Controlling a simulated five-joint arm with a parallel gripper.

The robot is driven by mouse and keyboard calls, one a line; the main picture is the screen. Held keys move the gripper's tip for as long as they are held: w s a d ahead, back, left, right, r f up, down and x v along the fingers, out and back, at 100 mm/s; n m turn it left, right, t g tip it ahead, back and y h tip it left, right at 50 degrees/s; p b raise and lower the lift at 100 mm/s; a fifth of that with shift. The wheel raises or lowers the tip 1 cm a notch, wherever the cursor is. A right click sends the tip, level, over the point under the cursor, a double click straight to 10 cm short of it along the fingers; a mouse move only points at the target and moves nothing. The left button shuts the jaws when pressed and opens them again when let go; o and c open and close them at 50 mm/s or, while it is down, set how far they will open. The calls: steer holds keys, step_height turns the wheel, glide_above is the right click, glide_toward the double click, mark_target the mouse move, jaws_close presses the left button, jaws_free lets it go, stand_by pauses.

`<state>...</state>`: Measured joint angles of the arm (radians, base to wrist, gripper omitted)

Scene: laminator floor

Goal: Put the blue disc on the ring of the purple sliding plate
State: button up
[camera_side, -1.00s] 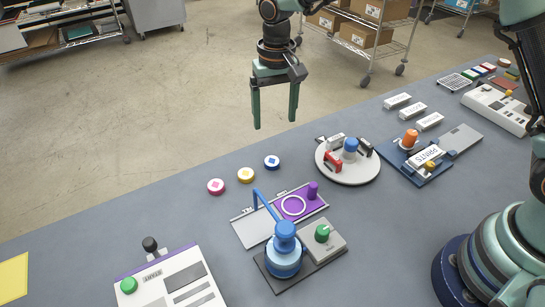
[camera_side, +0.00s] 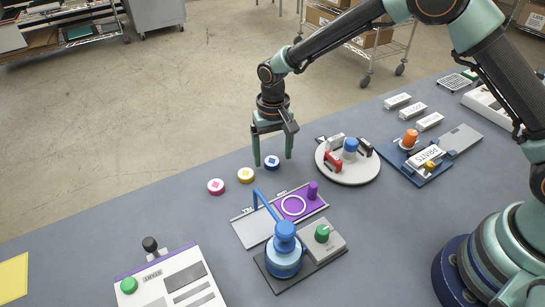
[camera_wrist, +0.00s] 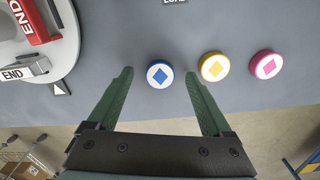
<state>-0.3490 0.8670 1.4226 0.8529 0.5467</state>
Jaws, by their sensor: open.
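The blue disc (camera_side: 272,162) lies on the grey table, at the right end of a short row of discs. It has a white top with a blue diamond, clear in the wrist view (camera_wrist: 160,75). My gripper (camera_side: 273,162) is open, with one green finger on each side of the blue disc. In the wrist view the fingertips (camera_wrist: 160,72) flank the disc with a gap on both sides. The purple sliding plate (camera_side: 316,203) sits nearer the front, with a white ring (camera_side: 293,206) on it and a purple knob at its right end. The ring is empty.
The yellow disc (camera_side: 245,175) and pink disc (camera_side: 216,186) lie left of the blue disc. A blue press (camera_side: 284,250) with an arm stands in front of the plate. A round white turntable (camera_side: 348,172) with red and black clips stands to the right.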

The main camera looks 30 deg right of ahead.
steer(key=shift+f, duration=0.7)
jaws_close()
steer(key=shift+r, duration=0.1)
